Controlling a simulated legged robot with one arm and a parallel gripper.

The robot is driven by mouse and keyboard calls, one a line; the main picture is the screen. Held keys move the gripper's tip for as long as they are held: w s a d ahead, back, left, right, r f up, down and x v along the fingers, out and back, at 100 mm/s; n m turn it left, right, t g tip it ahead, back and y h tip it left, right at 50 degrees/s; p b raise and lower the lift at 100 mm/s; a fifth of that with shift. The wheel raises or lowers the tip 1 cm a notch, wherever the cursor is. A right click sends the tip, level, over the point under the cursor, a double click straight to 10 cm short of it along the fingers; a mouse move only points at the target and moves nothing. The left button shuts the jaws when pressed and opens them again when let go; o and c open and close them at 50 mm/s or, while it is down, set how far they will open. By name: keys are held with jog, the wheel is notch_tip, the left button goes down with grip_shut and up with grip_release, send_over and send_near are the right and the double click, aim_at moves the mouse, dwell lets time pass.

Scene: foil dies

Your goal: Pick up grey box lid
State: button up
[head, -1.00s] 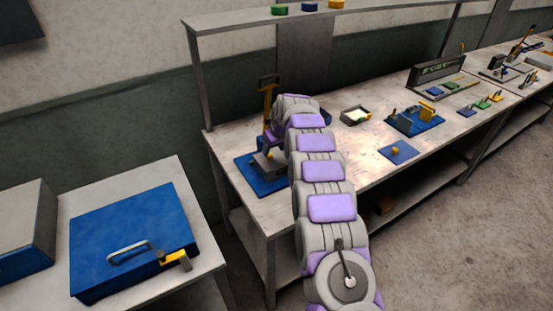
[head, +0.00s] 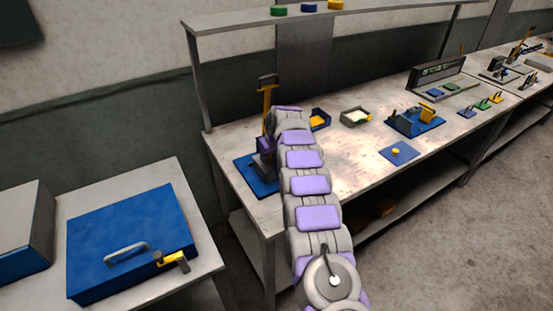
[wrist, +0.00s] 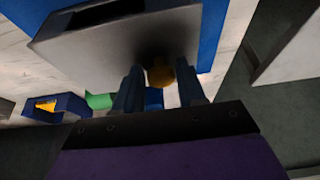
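The grey box lid (wrist: 125,45) fills the upper part of the wrist view as a flat grey face with a round yellow knob (wrist: 160,76). In the head view, the grey box (head: 262,170) shows only in part on a blue mat (head: 256,186), largely covered by my arm. My gripper (wrist: 160,82) has its two dark fingers apart, one on each side of the knob. I see no clear contact between fingers and knob. In the head view the fingertips are hidden behind my wrist.
A yellow-handled lever press (head: 268,100) rises close behind my wrist. A blue-lidded case (head: 130,235) lies on the left table. The bench front is clear.

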grip_shut()
jog(key=shift+r+p, duration=0.65)
jog(key=shift+r, duration=1.3)
jog(key=shift+s+f, duration=0.15)
jog(key=shift+s, duration=0.1)
